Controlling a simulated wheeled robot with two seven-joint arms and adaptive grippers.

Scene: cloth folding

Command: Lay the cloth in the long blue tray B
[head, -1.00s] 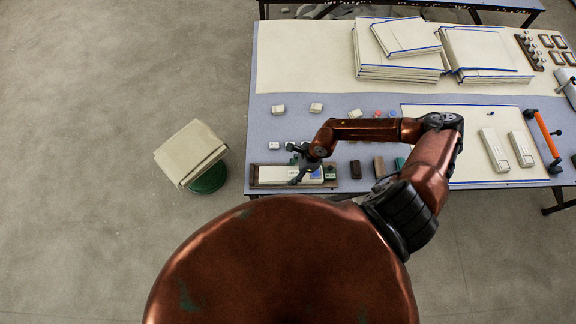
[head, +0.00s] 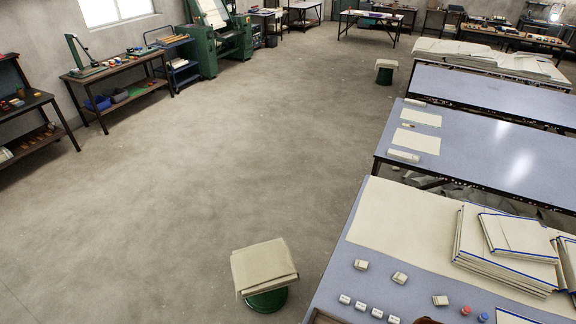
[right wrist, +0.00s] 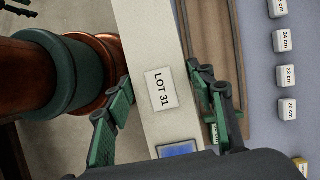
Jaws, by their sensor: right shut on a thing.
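In the right wrist view, my right gripper (right wrist: 165,105) has its green fingers on either side of a long pale block (right wrist: 150,45) with a "LOT 31" label and a blue patch at its near end. It is shut on this block. A brown wooden tray (right wrist: 238,60) lies right beside the block; whether the block is clear of it I cannot tell. A large cream sheet (head: 400,222), which may be cloth, lies flat on the near table in the head view. I cannot make out a long blue tray marked B.
Small white blocks with centimetre labels (right wrist: 286,75) stand in a row right of the wooden tray. Open floor lies beyond.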

